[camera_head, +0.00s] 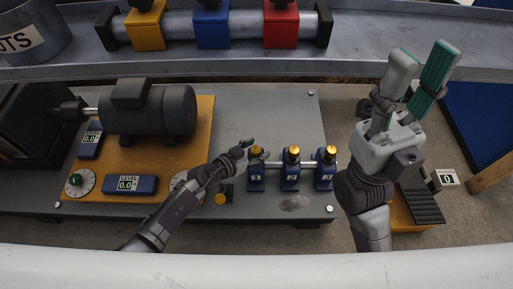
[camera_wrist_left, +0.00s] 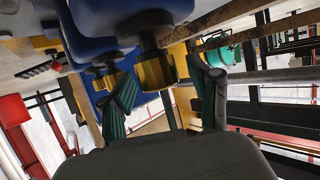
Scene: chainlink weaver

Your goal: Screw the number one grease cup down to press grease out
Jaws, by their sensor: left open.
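Three blue grease cups with brass caps stand in a row in the head view. The leftmost, number one (camera_head: 256,178), has its brass cap (camera_head: 257,151) right at my left gripper (camera_head: 249,149). Number two (camera_head: 291,170) and number three (camera_head: 326,170) stand to its right. In the left wrist view a ribbed brass cap (camera_wrist_left: 155,71) under a blue body shows between and beyond the green-padded fingers of my left gripper (camera_wrist_left: 165,100), which is open; contact cannot be told. My right gripper (camera_head: 424,62) is raised at the right, fingers apart and empty.
A dark motor (camera_head: 150,110) sits on an orange board at the left, with level displays (camera_head: 131,184) and a dial (camera_head: 78,182). A grey shelf (camera_head: 385,48) with coloured blocks crosses the top. A force display (camera_head: 446,178) and a black pedal (camera_head: 421,202) are at the right.

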